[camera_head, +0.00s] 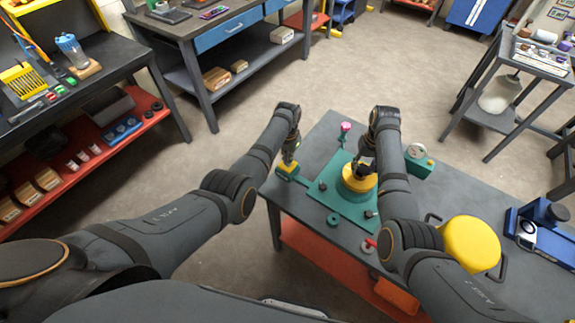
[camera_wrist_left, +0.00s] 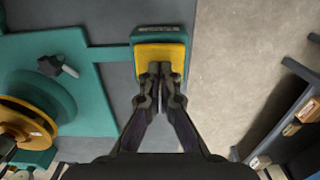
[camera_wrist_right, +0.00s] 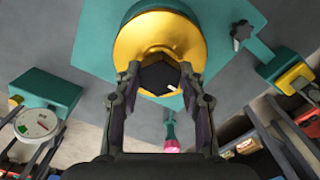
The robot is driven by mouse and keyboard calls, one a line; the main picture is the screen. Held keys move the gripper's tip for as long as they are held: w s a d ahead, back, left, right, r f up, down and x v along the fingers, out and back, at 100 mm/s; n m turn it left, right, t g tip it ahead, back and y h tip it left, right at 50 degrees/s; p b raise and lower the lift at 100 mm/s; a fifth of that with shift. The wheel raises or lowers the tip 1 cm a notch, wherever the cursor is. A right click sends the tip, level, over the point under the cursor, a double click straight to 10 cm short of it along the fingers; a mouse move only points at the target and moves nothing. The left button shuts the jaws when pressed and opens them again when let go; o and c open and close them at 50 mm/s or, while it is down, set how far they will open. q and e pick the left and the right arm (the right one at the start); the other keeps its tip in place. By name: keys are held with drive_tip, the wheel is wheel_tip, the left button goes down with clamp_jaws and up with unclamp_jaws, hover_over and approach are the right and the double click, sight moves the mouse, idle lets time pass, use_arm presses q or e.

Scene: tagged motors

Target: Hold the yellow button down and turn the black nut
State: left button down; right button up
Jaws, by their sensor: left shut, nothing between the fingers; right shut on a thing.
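The yellow button (camera_wrist_left: 160,57) sits on a green block (camera_wrist_left: 160,34) at the table's left edge; in the head view the button (camera_head: 287,166) is just below my left gripper. My left gripper (camera_wrist_left: 160,72) is shut and empty, with its fingertips over the button's near edge, seemingly touching it. The black nut (camera_wrist_right: 160,75) is six-sided and sits in the middle of a yellow ring (camera_wrist_right: 133,45) on a round green base. My right gripper (camera_wrist_right: 157,75) is shut on the nut, one finger on each side. In the head view the right arm partly hides the nut.
The green plate (camera_head: 340,205) carries black clamp knobs (camera_head: 322,187). A gauge on a green box (camera_head: 418,163) stands right of the ring, a pink-topped post (camera_head: 345,128) behind. A yellow round lid (camera_head: 470,244) lies nearer, at the right. Floor lies left of the table.

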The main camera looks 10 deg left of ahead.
drive_tip(key=shift+c, duration=1.3)
